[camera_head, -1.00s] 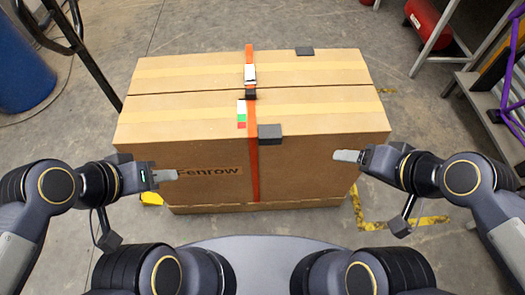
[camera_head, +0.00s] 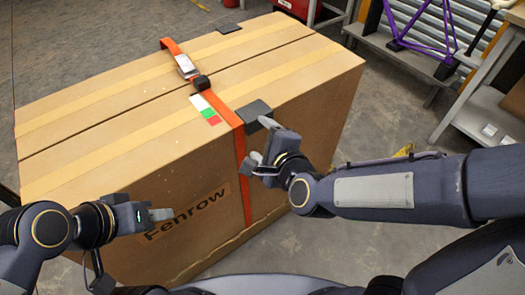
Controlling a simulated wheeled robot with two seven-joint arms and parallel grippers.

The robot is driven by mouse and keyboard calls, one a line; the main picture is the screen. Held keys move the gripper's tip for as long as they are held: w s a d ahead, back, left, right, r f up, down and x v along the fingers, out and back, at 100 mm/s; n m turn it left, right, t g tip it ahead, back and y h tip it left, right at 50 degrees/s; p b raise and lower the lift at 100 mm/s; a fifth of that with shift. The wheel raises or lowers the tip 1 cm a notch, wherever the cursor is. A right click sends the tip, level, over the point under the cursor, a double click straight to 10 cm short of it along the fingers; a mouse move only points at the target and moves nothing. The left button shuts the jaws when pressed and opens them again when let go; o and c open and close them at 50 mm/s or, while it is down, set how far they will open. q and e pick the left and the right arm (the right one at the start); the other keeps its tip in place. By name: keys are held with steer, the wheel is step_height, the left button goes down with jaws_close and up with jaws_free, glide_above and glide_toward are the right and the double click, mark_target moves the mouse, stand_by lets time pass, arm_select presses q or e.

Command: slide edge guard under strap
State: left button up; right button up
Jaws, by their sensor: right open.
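A large cardboard box (camera_head: 105,125) has an orange strap (camera_head: 241,165) running over its top and down its front face. A dark grey edge guard (camera_head: 257,110) sits on the front top edge, just right of the strap; its left end is at the strap, and I cannot tell whether any of it is under. My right gripper (camera_head: 262,156) is open, in front of the box just below the guard, with no visible grip on it. My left gripper (camera_head: 160,215) is by the front face near the "Fenrow" label; its finger gap is not clear.
A buckle (camera_head: 187,66) and dark ratchet part (camera_head: 201,83) sit on the strap on top. A second dark guard (camera_head: 229,28) lies at the back top edge. A grey bench (camera_head: 480,85) stands at right. Floor right of the box is open.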

mark_target(249, 129)
steer(key=b+x, duration=0.1)
steer(key=x, duration=0.6)
steer(key=shift+s+d, duration=0.1)
steer(key=c, duration=1.2)
steer(key=o, duration=0.4)
steer(key=shift+f, duration=0.15)
steer(key=shift+c, duration=1.2)
